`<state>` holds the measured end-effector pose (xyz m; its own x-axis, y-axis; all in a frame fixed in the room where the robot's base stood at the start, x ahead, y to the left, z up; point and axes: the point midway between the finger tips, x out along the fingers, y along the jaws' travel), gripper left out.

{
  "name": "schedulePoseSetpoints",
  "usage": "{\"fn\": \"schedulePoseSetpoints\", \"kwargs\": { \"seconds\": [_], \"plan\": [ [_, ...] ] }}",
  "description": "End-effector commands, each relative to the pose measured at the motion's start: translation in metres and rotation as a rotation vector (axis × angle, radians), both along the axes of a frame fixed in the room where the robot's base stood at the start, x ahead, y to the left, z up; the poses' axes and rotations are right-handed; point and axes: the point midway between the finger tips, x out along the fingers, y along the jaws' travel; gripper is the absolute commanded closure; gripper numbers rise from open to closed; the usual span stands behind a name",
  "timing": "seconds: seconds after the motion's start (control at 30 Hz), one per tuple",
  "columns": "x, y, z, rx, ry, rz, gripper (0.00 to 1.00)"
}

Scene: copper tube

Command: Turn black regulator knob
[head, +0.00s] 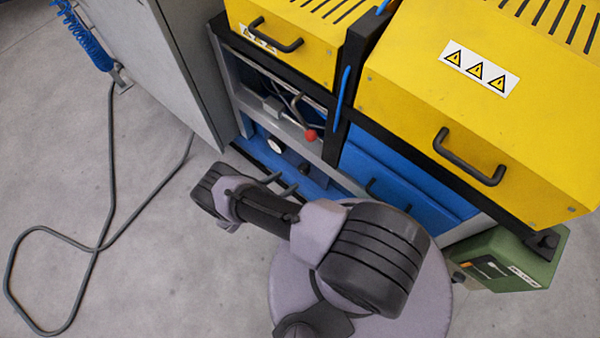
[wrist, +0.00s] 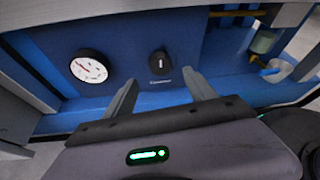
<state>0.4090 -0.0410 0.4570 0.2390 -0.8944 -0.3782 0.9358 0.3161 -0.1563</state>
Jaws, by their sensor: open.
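The black regulator knob (wrist: 160,63) is on the blue panel in the wrist view, with a light line on its face and a small label under it. In the head view a small dark shape (head: 304,167) right of the gauge appears to be the same knob. My gripper (wrist: 164,92) is open and empty. Its two fingers point toward the panel, one on each side of the knob and below it in the picture, apart from it. In the head view my gripper's fingers (head: 281,184) reach toward the blue panel.
A round white gauge (wrist: 88,67) is left of the knob. Brass pipes and a clear bowl (wrist: 263,41) are at the right. In the head view, a red-tipped lever (head: 310,135) is above the panel, yellow covers (head: 480,110) are above right, and a hose (head: 97,240) lies on the floor.

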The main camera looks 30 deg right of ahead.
Motion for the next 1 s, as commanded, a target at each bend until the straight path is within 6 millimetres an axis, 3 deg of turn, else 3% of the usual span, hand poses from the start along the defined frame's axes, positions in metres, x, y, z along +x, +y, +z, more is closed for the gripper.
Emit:
{"fn": "schedulePoseSetpoints", "kwargs": {
  "seconds": [0.1,0.3,0.7,1.0],
  "plan": [
    [0.007,-0.033,-0.017,0.0,0.0,-0.005,0.35],
    [0.018,-0.069,-0.031,0.001,0.0,-0.001,0.35],
    [0.021,-0.08,-0.034,0.0,0.0,0.001,0.35],
    [0.021,-0.079,-0.034,0.0,-0.001,0.001,0.92]
  ]
}}
